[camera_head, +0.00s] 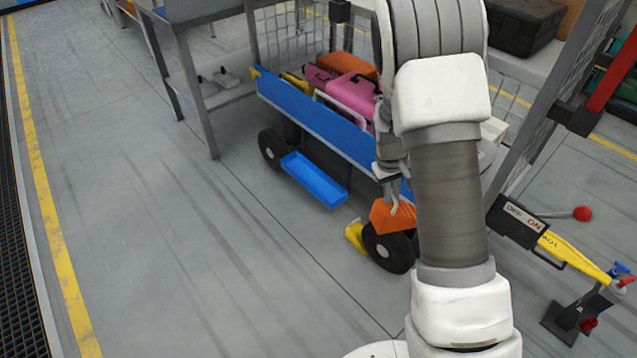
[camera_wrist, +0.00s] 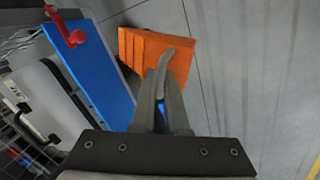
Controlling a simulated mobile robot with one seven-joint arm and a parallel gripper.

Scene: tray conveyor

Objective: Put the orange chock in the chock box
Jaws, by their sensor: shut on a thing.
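The orange chock (camera_head: 385,217) is a wedge block, seen in front of the cart's near wheel in the head view. My gripper (camera_head: 393,205) is shut on it, with the fingers at its upper part. In the wrist view the orange chock (camera_wrist: 143,50) lies beyond my gripper (camera_wrist: 163,72), whose fingers hide part of it. I cannot tell whether the chock touches the floor. An open blue tray (camera_head: 313,181), likely the chock box, hangs low on the cart's side, left of my gripper. Its visible inside looks empty.
The blue-sided cart (camera_head: 310,115) carries pink and orange cases. A yellow chock (camera_head: 355,236) sits by the near wheel (camera_head: 388,250). A yellow tow bar (camera_head: 575,257) extends at the right. The floor at left is clear.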

